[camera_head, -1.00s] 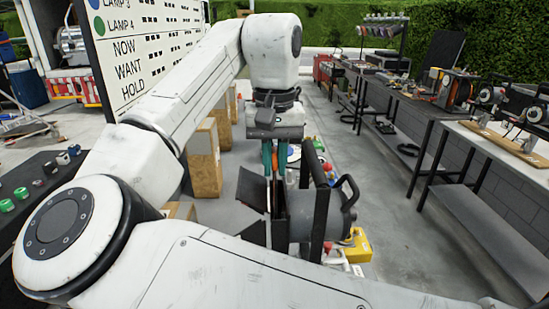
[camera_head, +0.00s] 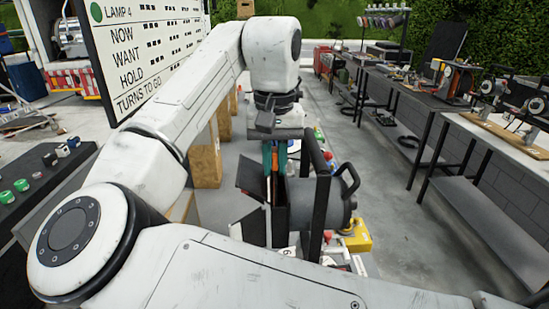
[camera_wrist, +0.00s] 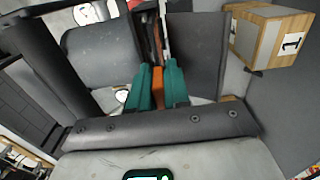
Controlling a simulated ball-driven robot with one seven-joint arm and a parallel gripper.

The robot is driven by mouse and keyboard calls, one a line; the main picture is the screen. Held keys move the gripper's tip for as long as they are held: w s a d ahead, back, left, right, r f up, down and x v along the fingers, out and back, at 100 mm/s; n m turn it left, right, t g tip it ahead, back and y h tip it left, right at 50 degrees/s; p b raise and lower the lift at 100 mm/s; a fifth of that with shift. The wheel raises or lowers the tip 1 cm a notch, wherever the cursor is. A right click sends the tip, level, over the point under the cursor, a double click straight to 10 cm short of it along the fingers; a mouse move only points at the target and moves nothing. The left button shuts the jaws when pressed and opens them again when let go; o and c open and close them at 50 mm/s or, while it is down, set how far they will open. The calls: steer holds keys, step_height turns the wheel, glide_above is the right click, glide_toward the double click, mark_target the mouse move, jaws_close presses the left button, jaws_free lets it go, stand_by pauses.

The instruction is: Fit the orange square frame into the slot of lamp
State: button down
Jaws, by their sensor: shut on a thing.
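The lamp (camera_head: 333,203) is a dark grey can with a round handle and black flaps at its front, low in the middle of the head view. Its grey body also shows in the wrist view (camera_wrist: 103,55). My gripper (camera_head: 274,165) points down over the front of the lamp, with teal fingers. In the wrist view my gripper (camera_wrist: 158,88) is shut on the orange square frame (camera_wrist: 157,78), of which only a narrow orange strip shows between the fingers. The frame's lower part is hidden by the lamp's front, and I cannot tell whether it is inside the slot.
A yellow thing (camera_head: 356,237) lies on the floor right of the lamp. Wooden boxes (camera_head: 205,155) stand behind to the left. Benches with equipment (camera_head: 440,105) line the right side. A control panel (camera_head: 40,180) is at left. Grey floor between lamp and benches is clear.

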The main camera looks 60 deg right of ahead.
steer(key=shift+f+b, duration=0.4)
steer(key=shift+f, duration=1.45)
steer(key=c, duration=1.1)
jaws_free()
steer(key=shift+o, duration=0.4)
step_height(320, 180, up, 11)
steer(key=shift+f, duration=0.1)
steer(key=shift+f, duration=0.1)
